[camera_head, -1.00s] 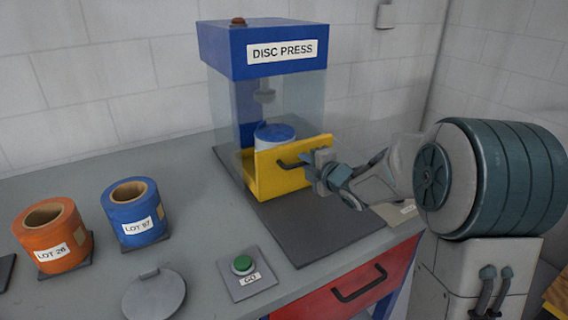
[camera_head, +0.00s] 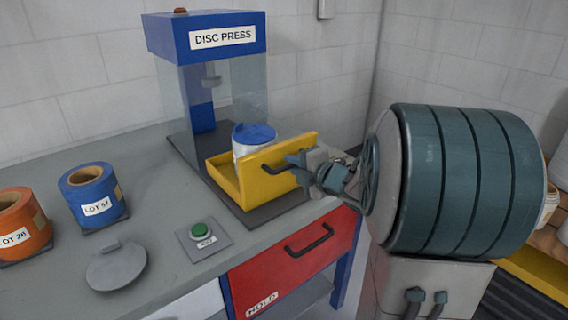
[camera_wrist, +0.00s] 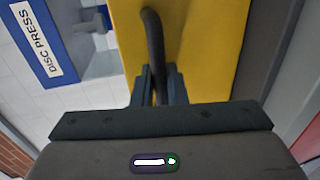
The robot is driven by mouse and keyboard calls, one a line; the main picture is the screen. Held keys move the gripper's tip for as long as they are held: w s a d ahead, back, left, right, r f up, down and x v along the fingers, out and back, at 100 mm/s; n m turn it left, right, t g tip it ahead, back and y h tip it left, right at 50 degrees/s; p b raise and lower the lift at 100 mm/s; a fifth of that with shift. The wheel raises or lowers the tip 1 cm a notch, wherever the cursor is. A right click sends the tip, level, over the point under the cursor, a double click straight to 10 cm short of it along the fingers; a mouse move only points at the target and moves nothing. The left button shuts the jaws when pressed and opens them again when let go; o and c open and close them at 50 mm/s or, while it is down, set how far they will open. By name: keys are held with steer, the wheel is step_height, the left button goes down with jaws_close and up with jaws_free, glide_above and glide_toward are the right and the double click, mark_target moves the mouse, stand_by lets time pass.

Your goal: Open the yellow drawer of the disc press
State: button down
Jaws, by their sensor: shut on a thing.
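The disc press (camera_head: 205,38) is a blue frame with clear side panels at the back of the bench. Its yellow drawer (camera_head: 222,180) is pulled out toward the front right, with its tray showing. A white canister with a blue lid (camera_head: 254,136) stands in the drawer. My gripper (camera_head: 300,166) is shut on the drawer's dark handle (camera_head: 284,168). In the wrist view the fingers (camera_wrist: 158,88) close around the handle bar (camera_wrist: 153,42), in front of the yellow drawer face (camera_wrist: 205,45).
An orange roll (camera_head: 22,225) and a blue roll (camera_head: 92,196) stand at the left. A green button (camera_head: 202,231) and a round grey lid (camera_head: 116,268) lie on the bench. A red drawer (camera_head: 290,262) is below the bench's front edge.

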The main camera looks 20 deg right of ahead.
steer(key=shift+s, duration=0.1)
steer(key=c, duration=1.5)
jaws_free()
steer(key=shift+c, duration=0.2)
steer(key=shift+d, duration=0.1)
steer(key=p+v, duration=0.1)
steer(key=v, duration=1.2)
steer(key=shift+s+d, duration=0.15)
steer(key=shift+s, duration=0.2)
steer(key=shift+r+p, duration=0.15)
steer(key=shift+p, duration=0.15)
step_height(320, 180, up, 6)
steer(key=w+d+m+g+h+p, duration=0.2)
steer(key=m+h+p, duration=0.55)
steer(key=m, duration=0.45)
steer(key=s+a+m+g+y+p, duration=0.2)
steer(key=s+a+m+g+p, duration=0.5)
steer(key=s+a+m+g, duration=0.3)
steer(key=s+a, duration=0.4)
steer(key=a, duration=0.1)
steer(key=shift+s+a+f, duration=0.25)
steer(key=shift+a, duration=0.05)
